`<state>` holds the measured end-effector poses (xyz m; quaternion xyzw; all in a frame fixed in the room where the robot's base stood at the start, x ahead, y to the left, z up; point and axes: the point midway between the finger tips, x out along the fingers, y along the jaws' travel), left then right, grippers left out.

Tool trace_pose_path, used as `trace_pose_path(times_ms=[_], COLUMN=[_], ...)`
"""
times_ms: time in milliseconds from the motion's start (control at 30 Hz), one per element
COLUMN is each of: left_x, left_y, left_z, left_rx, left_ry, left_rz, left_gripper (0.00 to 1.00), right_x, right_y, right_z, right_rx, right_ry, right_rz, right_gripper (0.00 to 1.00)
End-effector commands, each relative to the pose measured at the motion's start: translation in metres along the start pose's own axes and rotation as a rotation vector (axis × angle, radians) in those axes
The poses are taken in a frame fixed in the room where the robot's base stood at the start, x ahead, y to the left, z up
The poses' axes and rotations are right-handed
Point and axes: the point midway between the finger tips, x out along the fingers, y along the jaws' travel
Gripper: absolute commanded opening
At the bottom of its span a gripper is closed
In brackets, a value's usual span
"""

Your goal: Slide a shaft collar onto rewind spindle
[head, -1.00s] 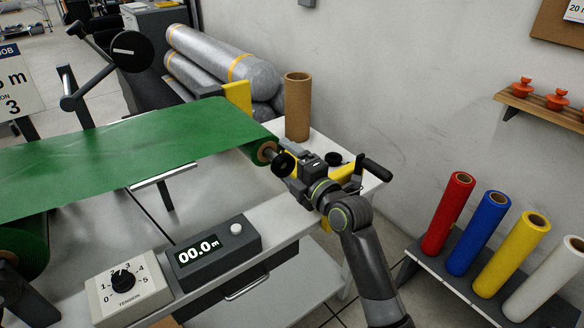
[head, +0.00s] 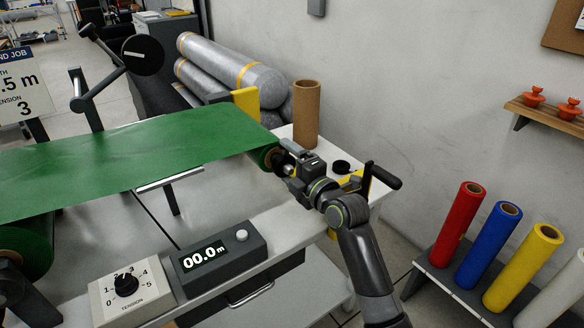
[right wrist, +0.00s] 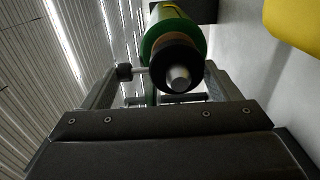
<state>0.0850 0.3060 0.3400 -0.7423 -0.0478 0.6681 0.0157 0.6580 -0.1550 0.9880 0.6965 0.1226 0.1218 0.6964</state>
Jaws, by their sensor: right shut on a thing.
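The shaft collar (right wrist: 158,62) is a black ring in the right wrist view, with a small knob on a short rod at its left. My right gripper (head: 289,165) is shut on it, the fingers at the knob side and the ring's other side. The grey spindle (right wrist: 180,80) shows its round end in front of the ring's middle, so the collar appears to be around it. In the head view the collar (head: 282,157) is a dark disc at the end of the green roll's brown core (head: 266,157). How far on it sits is hard to tell. My left gripper is out of view.
Green web (head: 130,160) spans the machine to the left. A brown cardboard tube (head: 307,112) stands behind my gripper. A black ring (head: 341,166) and a crank handle (head: 382,175) are to its right. The counter box (head: 215,255) is in front.

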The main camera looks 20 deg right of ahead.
Motion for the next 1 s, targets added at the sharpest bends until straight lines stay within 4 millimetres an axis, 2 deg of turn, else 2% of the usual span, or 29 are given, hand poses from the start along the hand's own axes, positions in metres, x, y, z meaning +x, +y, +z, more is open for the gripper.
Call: trace_pose_path(times_ms=[667,700,800,1000], left_x=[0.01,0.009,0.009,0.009], left_y=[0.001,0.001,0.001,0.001], left_z=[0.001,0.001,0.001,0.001], left_rx=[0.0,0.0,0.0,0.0], left_ry=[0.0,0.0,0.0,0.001], left_rz=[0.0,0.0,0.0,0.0], left_gripper=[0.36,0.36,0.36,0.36], right_x=[0.021,0.021,0.02,0.02], right_y=[0.0,0.001,0.001,-0.001], right_z=[0.0,0.0,0.0,0.0], right_rx=[-0.001,-0.001,-0.001,0.0], right_ry=[0.0,0.0,0.0,0.0], right_rz=[0.002,0.002,0.002,-0.001], right_gripper=[0.56,0.87,1.0,1.0])
